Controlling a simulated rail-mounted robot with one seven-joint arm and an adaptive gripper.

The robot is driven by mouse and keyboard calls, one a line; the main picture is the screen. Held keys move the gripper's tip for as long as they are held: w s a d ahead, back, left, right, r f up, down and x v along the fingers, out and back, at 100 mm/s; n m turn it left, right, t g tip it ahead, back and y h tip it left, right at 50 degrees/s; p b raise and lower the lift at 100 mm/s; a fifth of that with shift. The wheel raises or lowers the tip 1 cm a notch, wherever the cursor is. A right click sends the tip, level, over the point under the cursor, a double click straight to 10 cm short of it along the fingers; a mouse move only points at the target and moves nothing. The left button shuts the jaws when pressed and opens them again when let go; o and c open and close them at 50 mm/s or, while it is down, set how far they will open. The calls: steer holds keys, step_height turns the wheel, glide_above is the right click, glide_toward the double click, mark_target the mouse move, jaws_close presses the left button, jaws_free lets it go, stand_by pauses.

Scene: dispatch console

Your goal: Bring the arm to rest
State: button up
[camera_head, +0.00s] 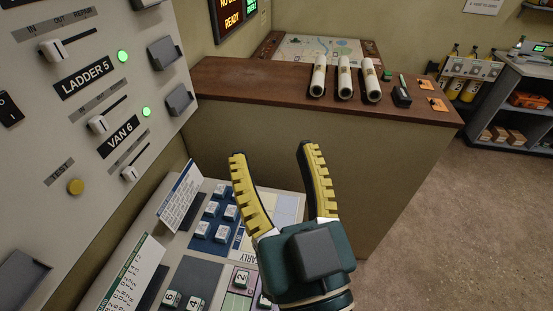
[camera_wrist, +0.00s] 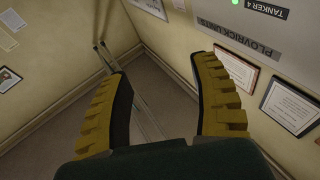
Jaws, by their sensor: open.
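My gripper (camera_head: 274,163) is in the lower middle of the head view, with its two yellow-and-black fingers spread wide and nothing between them. It is above the right side of the sloping console desk (camera_head: 282,205), in front of the brown-topped counter. In the wrist view my gripper (camera_wrist: 163,93) is also open and empty. Beyond its fingers are the floor and the corner of the room.
A grey panel (camera_head: 140,75) with sliders and green lamps rises at the left. Blue and numbered tiles lie on the desk. The wooden counter (camera_head: 240,83) bears several rolled tubes. Open floor (camera_head: 470,210) lies at the right. Framed notices (camera_wrist: 290,105) hang on the wall.

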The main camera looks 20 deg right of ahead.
steer(key=shift+s+a+r+n+t, duration=0.2)
steer(key=shift+s+r+n+t, duration=0.15)
steer(key=shift+s+r, duration=0.6)
steer(key=shift+w+r, duration=0.15)
steer(key=shift+w, duration=0.05)
